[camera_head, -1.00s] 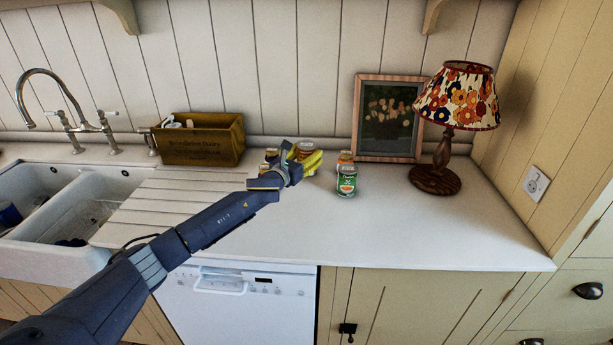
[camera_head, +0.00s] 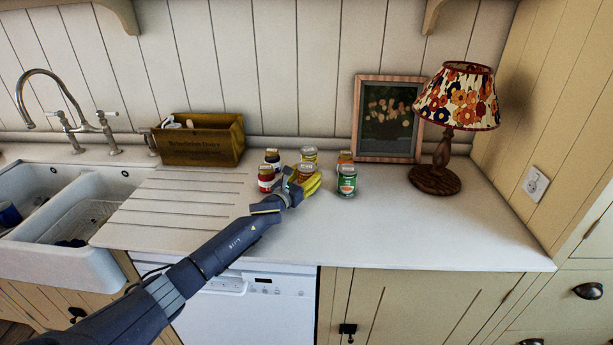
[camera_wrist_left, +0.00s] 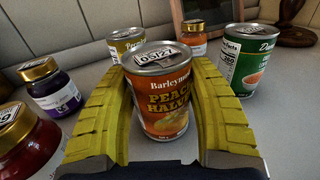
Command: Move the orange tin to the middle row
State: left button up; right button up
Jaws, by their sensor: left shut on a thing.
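The orange tin (camera_wrist_left: 165,100), labelled as peach halves, stands upright between the yellow fingers of my left gripper (camera_wrist_left: 160,125) in the left wrist view. The left gripper is shut on its sides. In the head view the left gripper (camera_head: 304,180) holds the orange tin (camera_head: 306,170) between a red jar (camera_head: 265,182) on the left and a green tin (camera_head: 347,183) on the right. Behind it stands a yellow-labelled tin (camera_head: 309,154). I cannot tell whether the held tin's base touches the counter. My right gripper is not in view.
A dark purple jar (camera_head: 272,157) stands at the back left, and a small orange jar (camera_head: 345,158) at the back right. A framed picture (camera_head: 388,120), lamp (camera_head: 452,110) and wooden box (camera_head: 200,142) stand behind. The counter (camera_head: 400,230) in front is clear.

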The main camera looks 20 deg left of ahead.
pick_arm(q)
jog(key=o, duration=1.5)
jog(key=shift+f, duration=0.15)
jog(key=shift+c, duration=0.2)
jog(key=v, duration=1.2)
